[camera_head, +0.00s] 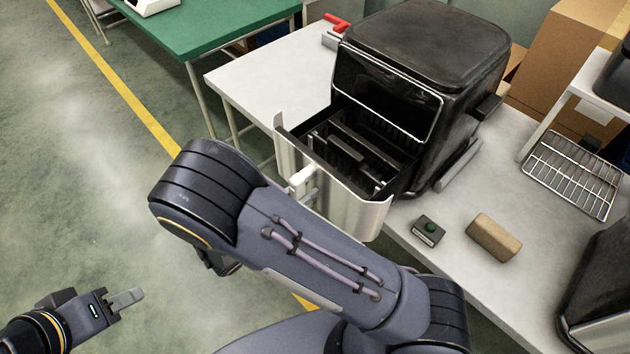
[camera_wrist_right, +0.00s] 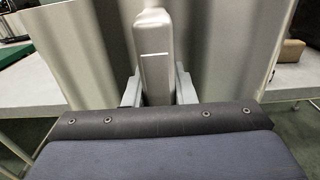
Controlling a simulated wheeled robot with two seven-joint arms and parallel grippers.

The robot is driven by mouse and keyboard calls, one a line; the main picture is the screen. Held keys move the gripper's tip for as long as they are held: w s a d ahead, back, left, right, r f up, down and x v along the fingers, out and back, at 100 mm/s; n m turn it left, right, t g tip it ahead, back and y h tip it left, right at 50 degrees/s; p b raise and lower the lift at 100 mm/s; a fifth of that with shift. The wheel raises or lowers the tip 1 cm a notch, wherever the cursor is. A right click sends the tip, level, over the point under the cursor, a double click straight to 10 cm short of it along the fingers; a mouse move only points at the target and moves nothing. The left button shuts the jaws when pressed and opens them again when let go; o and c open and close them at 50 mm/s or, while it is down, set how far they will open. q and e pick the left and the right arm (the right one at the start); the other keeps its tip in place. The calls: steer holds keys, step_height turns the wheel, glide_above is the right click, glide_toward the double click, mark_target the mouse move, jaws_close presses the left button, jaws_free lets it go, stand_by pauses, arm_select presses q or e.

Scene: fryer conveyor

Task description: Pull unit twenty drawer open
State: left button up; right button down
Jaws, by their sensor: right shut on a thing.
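The black fryer unit (camera_head: 425,40) stands on the white table with its drawer (camera_head: 350,208) pulled well out of the front. The drawer has a pale metallic front and a dark inside with a rack. Its light handle (camera_head: 303,181) faces left, and it fills the middle of the right wrist view (camera_wrist_right: 155,55). My right gripper (camera_wrist_right: 157,92) is shut on the handle, one finger on each side. In the head view my right arm hides most of that gripper. My left gripper (camera_head: 127,298) is over the floor at lower left, away from the drawer; its finger gap cannot be made out.
A small dark box with a green button (camera_head: 428,231) and a tan block (camera_head: 493,237) lie on the table right of the drawer. A wire rack (camera_head: 570,175) and another dark unit (camera_head: 600,290) are farther right. Open floor lies left.

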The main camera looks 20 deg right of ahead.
steer(key=shift+v, duration=1.5)
steer(key=c, duration=1.2)
jaws_free()
steer(key=b+v, duration=0.2)
steer(key=v, duration=0.5)
steer(key=shift+s+a, duration=0.2)
steer(key=shift+a, duration=0.1)
steer(key=shift+f, duration=0.1)
